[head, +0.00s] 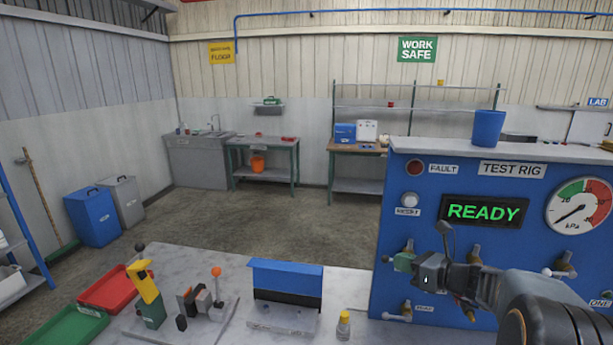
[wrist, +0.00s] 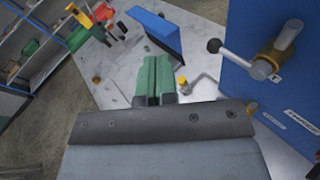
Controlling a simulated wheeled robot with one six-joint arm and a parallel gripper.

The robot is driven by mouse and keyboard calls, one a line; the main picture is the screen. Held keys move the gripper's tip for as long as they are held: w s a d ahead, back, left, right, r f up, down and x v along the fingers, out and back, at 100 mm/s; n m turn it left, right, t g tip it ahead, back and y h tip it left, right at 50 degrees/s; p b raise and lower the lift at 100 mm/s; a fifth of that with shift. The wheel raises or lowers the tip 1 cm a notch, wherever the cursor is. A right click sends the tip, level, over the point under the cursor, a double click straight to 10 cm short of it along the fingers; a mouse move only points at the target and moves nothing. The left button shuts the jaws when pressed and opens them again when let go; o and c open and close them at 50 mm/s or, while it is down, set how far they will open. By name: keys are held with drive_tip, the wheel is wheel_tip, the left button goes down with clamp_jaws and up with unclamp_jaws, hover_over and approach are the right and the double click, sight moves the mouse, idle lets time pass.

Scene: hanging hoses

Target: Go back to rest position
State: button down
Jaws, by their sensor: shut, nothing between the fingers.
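My gripper (head: 405,262) is in front of the blue test rig panel (head: 398,180) at the right of the head view. In the wrist view my gripper (wrist: 152,78) shows two green fingers pressed together with nothing between them. The fingers point over the grey bench top. A valve with a black-knobbed lever (wrist: 240,52) sticks out from the rig to the right of the gripper and looks apart from it. The rig's display reads READY.
A blue bracket-like block (head: 286,283), a yellow-capped bottle (head: 343,326) and toggle clamps (head: 205,300) stand on the bench. A red tray (head: 108,290) and a green tray (head: 75,325) lie at left. A blue cup (head: 487,128) stands on the rig.

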drive_tip(key=s+a+f+n+g+h, duration=0.35)
drive_tip(key=s+n, duration=0.25)
drive_tip(key=n, duration=0.3)
drive_tip(key=s+a+f+n+g+h, duration=0.2)
drive_tip(key=s+f+n+g, duration=0.15)
drive_tip(key=s+n, duration=0.4)
drive_tip(key=s+a+r+n+h, duration=0.2)
drive_tip(key=s+n+h, duration=0.3)
drive_tip(key=n, duration=0.8)
drive_tip(key=s+r, duration=0.1)
drive_tip(key=s, duration=0.2)
drive_tip(key=shift+a+t, duration=0.2)
drive_tip(key=shift+t, duration=0.1)
